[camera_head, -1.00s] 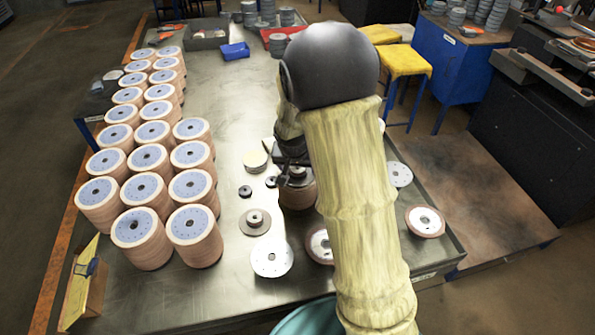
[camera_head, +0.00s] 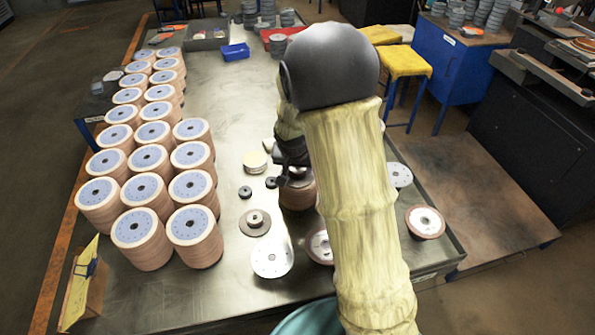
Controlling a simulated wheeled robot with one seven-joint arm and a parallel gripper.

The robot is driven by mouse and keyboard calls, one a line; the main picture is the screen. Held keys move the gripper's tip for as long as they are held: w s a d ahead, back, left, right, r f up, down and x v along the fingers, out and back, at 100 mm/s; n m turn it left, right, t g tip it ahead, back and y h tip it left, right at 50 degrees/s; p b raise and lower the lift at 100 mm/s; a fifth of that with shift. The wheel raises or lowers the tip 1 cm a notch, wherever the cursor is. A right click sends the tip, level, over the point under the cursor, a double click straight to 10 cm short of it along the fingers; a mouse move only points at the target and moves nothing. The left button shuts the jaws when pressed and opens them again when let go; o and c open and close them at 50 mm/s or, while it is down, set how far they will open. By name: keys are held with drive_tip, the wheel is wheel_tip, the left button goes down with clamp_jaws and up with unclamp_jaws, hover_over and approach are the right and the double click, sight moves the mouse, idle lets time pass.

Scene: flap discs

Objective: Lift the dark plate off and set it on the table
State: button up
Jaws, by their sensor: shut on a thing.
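The dark plate (camera_head: 299,182) sits on or just above a brown stack of discs (camera_head: 297,197), left of my sleeved arm. My gripper (camera_head: 293,171) is over the middle of the plate and shut on it, most likely by its hub. My arm and gripper hide the plate's right side, and I cannot tell whether there is a gap between plate and stack. The table (camera_head: 232,100) is a grey metal surface.
Tall stacks of flap discs (camera_head: 143,236) fill the table's left side. A brown-rimmed disc (camera_head: 425,221) lies at the right. The table's middle back is clear.

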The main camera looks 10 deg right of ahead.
drive_tip(key=shift+r, duration=0.1)
wheel_tip(320, 180, up, 10)
drive_tip(key=shift+b, duration=0.4)
drive_tip(key=shift+w+a, duration=0.1)
idle(0.4)
